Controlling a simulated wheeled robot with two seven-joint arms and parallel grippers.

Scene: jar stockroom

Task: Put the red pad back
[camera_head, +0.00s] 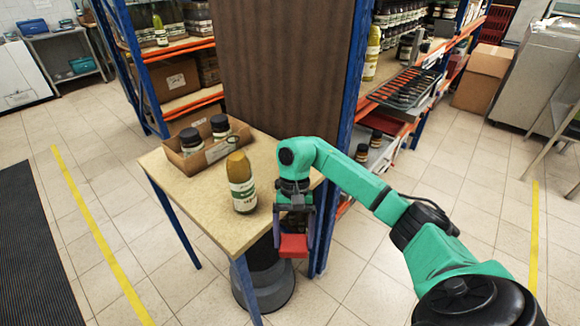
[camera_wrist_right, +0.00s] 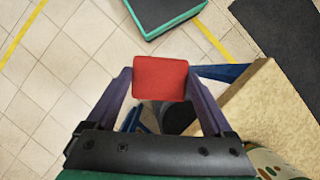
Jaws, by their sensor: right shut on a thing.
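The red pad (camera_head: 293,246) is a small red block between the fingers of my right gripper (camera_head: 294,236). The gripper is shut on it and points down, just off the right edge of the table (camera_head: 175,186). In the right wrist view the pad (camera_wrist_right: 160,78) sits between the two fingertips of the gripper (camera_wrist_right: 160,85), with the floor beneath it and the table edge to its right. My left gripper is not in view.
A jar with a yellowish top (camera_head: 242,183) stands on the table close to my right gripper. An open cardboard box (camera_head: 211,153) with dark-lidded jars is behind it. A blue-framed shelf (camera_head: 345,130) rises behind my gripper. Floor to the right is clear.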

